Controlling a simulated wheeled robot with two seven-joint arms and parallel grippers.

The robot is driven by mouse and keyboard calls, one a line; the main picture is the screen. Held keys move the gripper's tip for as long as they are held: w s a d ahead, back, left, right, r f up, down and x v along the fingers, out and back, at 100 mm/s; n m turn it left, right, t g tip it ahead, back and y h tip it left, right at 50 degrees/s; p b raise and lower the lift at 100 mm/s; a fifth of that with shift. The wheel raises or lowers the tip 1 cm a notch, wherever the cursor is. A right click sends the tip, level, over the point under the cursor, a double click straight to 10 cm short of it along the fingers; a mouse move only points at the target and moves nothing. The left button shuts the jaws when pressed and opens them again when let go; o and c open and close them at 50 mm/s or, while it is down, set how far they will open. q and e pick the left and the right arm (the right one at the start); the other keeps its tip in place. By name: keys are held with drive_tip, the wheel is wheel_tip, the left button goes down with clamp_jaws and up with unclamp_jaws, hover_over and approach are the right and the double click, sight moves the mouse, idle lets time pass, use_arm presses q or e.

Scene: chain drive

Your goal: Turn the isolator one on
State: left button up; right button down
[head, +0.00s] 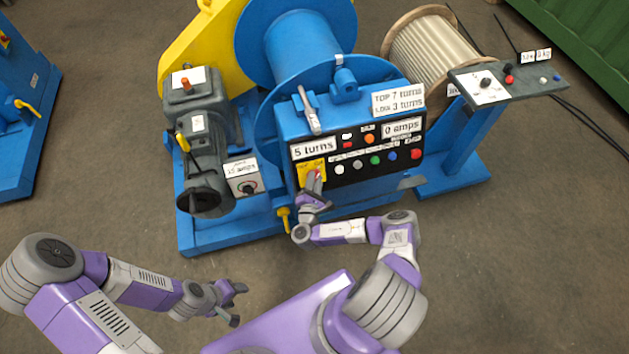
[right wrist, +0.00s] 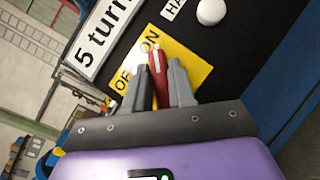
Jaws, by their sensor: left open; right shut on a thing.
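The isolator is a red handle (right wrist: 158,72) on a yellow plate (right wrist: 192,68) marked OFF and ON. In the right wrist view the tip of the handle lies close to the ON lettering, and the last part of OFF is hidden. The yellow plate also shows at the lower left of the black panel in the head view (head: 308,168). My right gripper (right wrist: 160,68) is shut on the red handle, one finger on each side. In the head view my right gripper (head: 314,187) is in front of the plate. My left gripper (head: 238,304) is open and empty, low over the floor.
The black panel (head: 350,163) has several coloured buttons and a "5 turns" display (head: 313,147) close above my right gripper. A boxed knob (head: 246,183) and grey motor (head: 205,140) stand to the left. A yellow-handled valve (head: 284,217) sits below. The floor around my left gripper is clear.

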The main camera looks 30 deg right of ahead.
drive_tip(key=c, duration=1)
unclamp_jaws()
drive_tip(key=shift+c, duration=0.2)
drive_tip(key=p+v, duration=0.1)
drive_tip(key=v, duration=0.6)
drive_tip(key=shift+s+a, duration=0.2)
drive_tip(key=shift+s, duration=0.05)
